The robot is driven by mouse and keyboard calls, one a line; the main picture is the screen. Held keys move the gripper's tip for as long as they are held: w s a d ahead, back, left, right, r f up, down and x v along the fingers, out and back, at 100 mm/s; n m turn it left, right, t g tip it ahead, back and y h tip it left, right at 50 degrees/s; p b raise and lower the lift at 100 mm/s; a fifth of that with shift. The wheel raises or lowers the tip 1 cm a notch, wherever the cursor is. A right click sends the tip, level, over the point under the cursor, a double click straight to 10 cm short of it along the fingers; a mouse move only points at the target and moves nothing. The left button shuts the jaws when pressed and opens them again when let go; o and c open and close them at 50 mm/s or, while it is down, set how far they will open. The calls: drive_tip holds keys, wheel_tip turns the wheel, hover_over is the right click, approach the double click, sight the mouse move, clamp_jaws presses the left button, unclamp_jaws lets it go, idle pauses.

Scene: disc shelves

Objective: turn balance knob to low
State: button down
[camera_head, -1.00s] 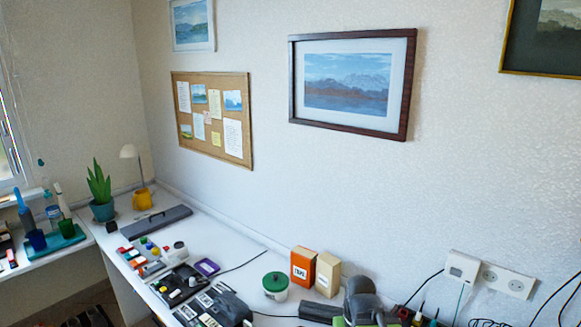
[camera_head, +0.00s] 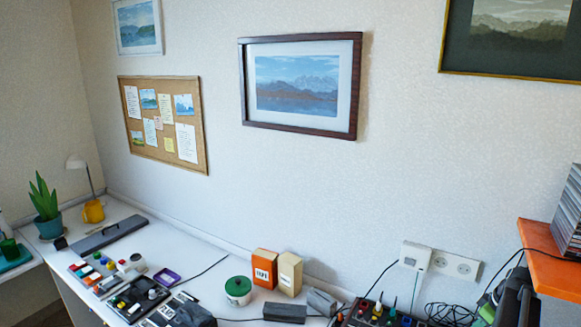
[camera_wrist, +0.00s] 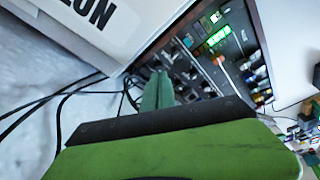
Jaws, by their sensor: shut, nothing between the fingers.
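My gripper (camera_wrist: 158,88) shows in the wrist view as green fingers shut together with nothing between them. Its tips point at a dark control panel (camera_wrist: 238,22) with small knobs, coloured buttons and a lit green display (camera_wrist: 218,37). Small dark knobs (camera_wrist: 187,42) lie just beyond the fingertips; I cannot tell whether the fingers touch any of them. I cannot tell which one is the balance knob or how it is set. In the head view, a dark unit with coloured knobs (camera_head: 377,309) sits at the bottom edge, partly cut off.
A white box with large dark letters (camera_wrist: 85,22) stands left of the panel in the wrist view, with black cables (camera_wrist: 62,98) below it. In the head view, an orange box (camera_head: 263,268), a cream box (camera_head: 289,273) and a green-lidded jar (camera_head: 238,290) stand on the desk.

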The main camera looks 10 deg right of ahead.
drive_tip(key=shift+s+d+f+b+x, duration=0.1)
drive_tip(key=shift+s+b+x, duration=0.15)
drive_tip(key=shift+b+x, duration=0.95)
drive_tip(key=shift+s+d+f+b+x, duration=0.1)
drive_tip(key=shift+s+b+x, duration=0.15)
drive_tip(key=shift+b+x, duration=0.95)
drive_tip(key=shift+s+b+x, duration=0.3)
drive_tip(key=shift+b+x, duration=0.8)
drive_tip(key=shift+b, duration=0.1)
drive_tip(key=shift+w+r, duration=0.1)
drive_tip(key=shift+w, duration=0.05)
drive_tip(key=shift+w+d, duration=0.1)
drive_tip(key=shift+d, duration=0.1)
drive_tip(key=shift+s+d+r, duration=0.1)
drive_tip(key=shift+s, duration=0.3)
drive_tip(key=p+v, duration=0.2)
drive_tip(key=w+p+v, duration=0.1)
drive_tip(key=p+v, duration=0.3)
drive_tip(key=shift+w+a+r, duration=0.2)
drive_tip(key=shift+a, duration=0.05)
drive_tip(key=shift+f, duration=0.2)
